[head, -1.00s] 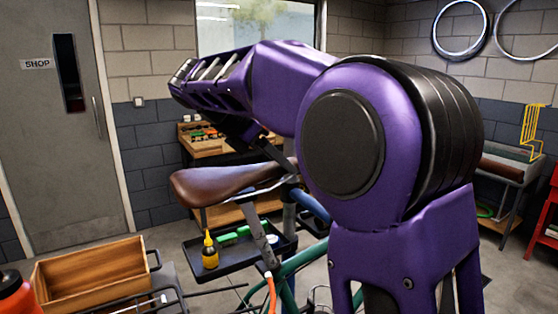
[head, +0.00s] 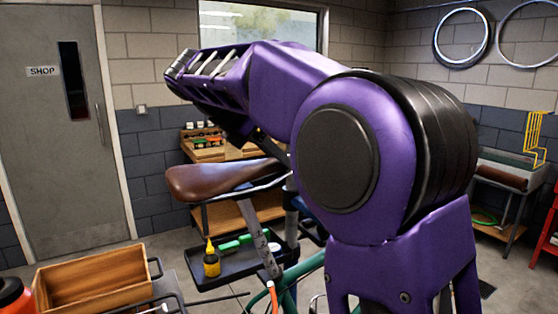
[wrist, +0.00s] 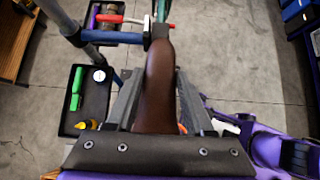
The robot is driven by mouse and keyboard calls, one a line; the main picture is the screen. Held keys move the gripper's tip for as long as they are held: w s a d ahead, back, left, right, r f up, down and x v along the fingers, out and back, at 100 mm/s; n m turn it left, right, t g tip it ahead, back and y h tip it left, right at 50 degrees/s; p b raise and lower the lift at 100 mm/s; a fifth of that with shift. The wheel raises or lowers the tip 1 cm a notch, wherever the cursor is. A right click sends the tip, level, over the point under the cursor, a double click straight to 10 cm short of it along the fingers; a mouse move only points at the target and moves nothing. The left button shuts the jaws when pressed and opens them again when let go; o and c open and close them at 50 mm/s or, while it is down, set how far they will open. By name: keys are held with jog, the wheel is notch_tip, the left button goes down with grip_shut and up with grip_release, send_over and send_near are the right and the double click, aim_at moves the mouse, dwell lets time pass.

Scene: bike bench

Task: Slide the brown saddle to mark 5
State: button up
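The brown saddle (head: 215,181) sits on the bike at the centre of the head view, above a grey seat post (head: 258,238) with small marks too fine to read. In the wrist view the saddle (wrist: 158,85) runs upright through the middle of the picture. My gripper (wrist: 159,78) shows two grey fingers, one on either side of the saddle. They look spread, with narrow gaps to it; contact is not visible. In the head view my purple arm passes above the saddle and hides the fingers.
A black tray (head: 240,258) below the saddle holds a yellow bottle (head: 211,260) and green tools. A wooden box (head: 95,280) stands at the lower left. A workbench (head: 245,210) stands behind the saddle. Open floor (wrist: 245,60) shows right of the saddle in the wrist view.

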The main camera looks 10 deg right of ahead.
jog(key=o, duration=0.4)
jog(key=v, duration=1.2)
